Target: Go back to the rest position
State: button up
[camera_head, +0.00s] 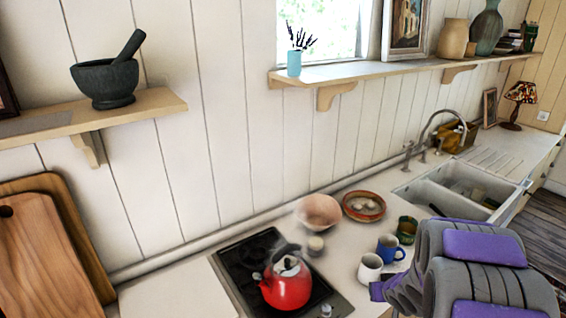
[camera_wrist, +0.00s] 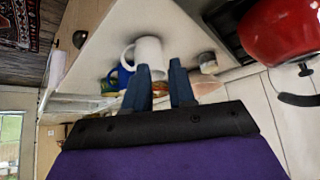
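My gripper (camera_wrist: 160,80) shows in the wrist view with its two dark fingers apart and nothing between them. A white mug (camera_wrist: 147,54) stands beyond the fingertips, and a blue mug (camera_wrist: 124,74) is beside it. In the head view my purple and grey arm reaches in at the lower right, in front of the counter. The white mug (camera_head: 370,268) and blue mug (camera_head: 389,248) stand just beyond it. The fingers cannot be made out clearly in the head view.
A red kettle (camera_head: 287,284) stands on the black stove (camera_head: 247,262). A pink bowl (camera_head: 318,212), a terracotta dish (camera_head: 364,206) and a green mug (camera_head: 407,230) are behind the mugs. The sink (camera_head: 452,190) is at the right. Shelves (camera_head: 390,68) project from the wall above.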

jog(key=s+r+m+g+h+b, duration=0.1)
jog(key=s+r+g+h+b, duration=0.1)
jog(key=s+r, duration=0.35)
jog(key=s+r+g+h+b, duration=0.2)
jog(key=s, duration=0.6)
jog(key=s+a+r+g+y+b, duration=0.1)
jog(key=s+a, duration=0.3)
jog(key=s, duration=0.3)
jog(key=s+a+g+y+b, duration=0.1)
jog(key=s+a+g, duration=0.1)
jog(key=s+a, duration=0.3)
jog(key=s+a+r+n+g+y, duration=0.1)
jog(key=s+a, duration=0.3)
jog(key=s, duration=0.7)
jog(key=shift+a+r+g+y+b, duration=0.3)
jog(key=shift+a+g+y+b, duration=0.1)
jog(key=shift+g, duration=0.1)
